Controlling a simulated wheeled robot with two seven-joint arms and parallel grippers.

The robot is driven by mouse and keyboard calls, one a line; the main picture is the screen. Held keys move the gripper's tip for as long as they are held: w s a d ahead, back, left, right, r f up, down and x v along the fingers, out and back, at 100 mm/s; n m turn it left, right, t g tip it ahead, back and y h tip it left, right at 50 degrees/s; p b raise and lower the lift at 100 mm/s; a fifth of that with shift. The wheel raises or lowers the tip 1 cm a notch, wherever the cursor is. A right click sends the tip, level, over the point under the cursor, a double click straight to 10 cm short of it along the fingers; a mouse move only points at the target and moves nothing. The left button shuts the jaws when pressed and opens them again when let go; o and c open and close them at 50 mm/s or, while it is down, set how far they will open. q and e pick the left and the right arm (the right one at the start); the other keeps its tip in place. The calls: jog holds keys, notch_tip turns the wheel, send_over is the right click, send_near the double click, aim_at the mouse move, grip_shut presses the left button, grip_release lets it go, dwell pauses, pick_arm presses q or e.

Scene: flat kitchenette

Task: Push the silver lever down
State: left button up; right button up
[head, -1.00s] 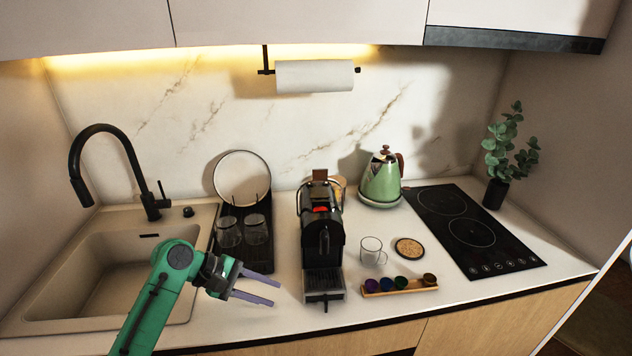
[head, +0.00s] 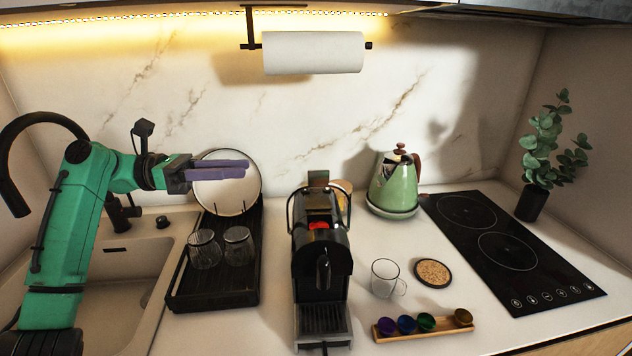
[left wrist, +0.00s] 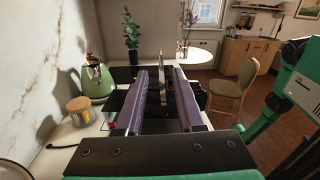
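The black coffee machine (head: 322,262) stands on the counter in the middle of the head view. Its thin silver lever (head: 290,208) loops around the machine's top, near the red part. In the head view my left gripper (head: 248,168) is raised to the left of the machine and above its top, with its purple fingers pointing right. The left wrist view shows the two fingers (left wrist: 160,75) apart, so it is open. A silver upright piece (left wrist: 162,88) shows between them there; it looks like the lever, seen edge-on, beyond the fingertips. My right gripper is not in view.
A black rack (head: 215,285) with two glasses and a plate stands left of the machine. The green kettle (head: 393,185), glass mug (head: 385,278) and capsule tray (head: 422,327) are to its right. A paper roll (head: 313,53) hangs above.

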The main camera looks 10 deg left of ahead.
aim_at(313, 171)
pick_arm(q)
jog(key=d+p, duration=0.1)
jog(key=d, duration=0.3)
jog(key=w+d+p, duration=0.1)
jog(key=d+p, duration=0.1)
jog(key=d, duration=0.3)
jog(key=w+d+p, duration=0.1)
jog(key=d, duration=0.4)
jog(key=shift+w+f, duration=0.2)
jog(key=shift+f, duration=0.2)
jog(key=shift+d+f, duration=0.1)
jog(key=shift+d, duration=0.2)
jog(key=shift+a, duration=0.1)
grip_shut()
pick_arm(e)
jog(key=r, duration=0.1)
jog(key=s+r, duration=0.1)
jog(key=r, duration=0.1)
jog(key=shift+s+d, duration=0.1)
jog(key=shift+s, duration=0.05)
